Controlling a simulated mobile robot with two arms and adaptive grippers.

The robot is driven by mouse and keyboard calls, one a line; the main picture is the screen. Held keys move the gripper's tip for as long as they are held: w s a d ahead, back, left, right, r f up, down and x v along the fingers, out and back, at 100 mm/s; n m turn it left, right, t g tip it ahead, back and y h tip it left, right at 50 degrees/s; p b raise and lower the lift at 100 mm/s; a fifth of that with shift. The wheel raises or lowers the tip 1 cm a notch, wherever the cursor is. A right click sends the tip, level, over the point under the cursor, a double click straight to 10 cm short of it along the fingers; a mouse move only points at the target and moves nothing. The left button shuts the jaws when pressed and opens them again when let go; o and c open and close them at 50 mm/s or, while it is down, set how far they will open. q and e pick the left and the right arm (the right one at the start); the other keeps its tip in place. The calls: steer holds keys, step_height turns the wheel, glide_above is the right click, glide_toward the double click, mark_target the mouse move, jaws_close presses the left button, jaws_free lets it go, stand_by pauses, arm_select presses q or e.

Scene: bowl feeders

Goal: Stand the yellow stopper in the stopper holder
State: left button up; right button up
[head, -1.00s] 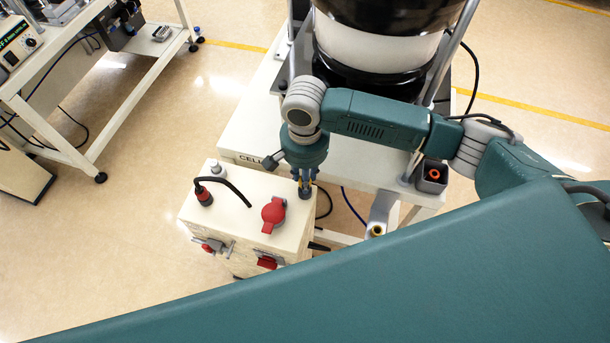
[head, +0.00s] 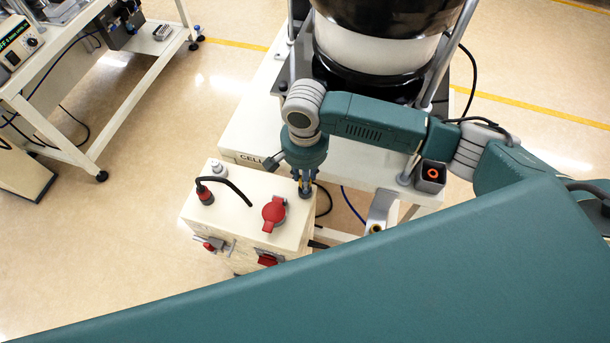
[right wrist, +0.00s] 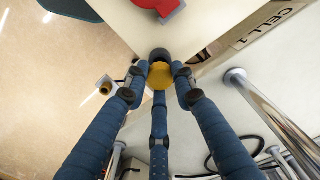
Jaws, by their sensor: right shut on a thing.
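The yellow stopper (right wrist: 160,76) is between the blue fingers of my right gripper (right wrist: 160,84) in the right wrist view, with a dark round part (right wrist: 159,54) just beyond it. In the head view my right gripper (head: 305,188) points down at the right back corner of the cream box (head: 238,212), and its fingers hide the stopper. I cannot tell whether the stopper touches the box. A pale bracket with a yellow-rimmed hole (head: 376,229), possibly the stopper holder, is at the right of the box. It also seems to show in the wrist view (right wrist: 105,88). My left gripper is out of view.
The box carries a red socket cover (head: 274,211) and a black cable with a red plug (head: 205,194). A grey square cup with an orange ring (head: 432,175) sits on the white stand (head: 345,160) behind. Open floor lies left of the box.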

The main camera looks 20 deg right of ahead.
steer(key=shift+f, duration=1.15)
stand_by(0.4)
steer(key=o, duration=1.2)
step_height(320, 180, up, 5)
steer(key=p, duration=0.7)
steer(key=shift+r, duration=0.15)
steer(key=shift+r+p, duration=0.8)
steer(key=shift+r, duration=0.2)
steer(key=shift+r, duration=1.95)
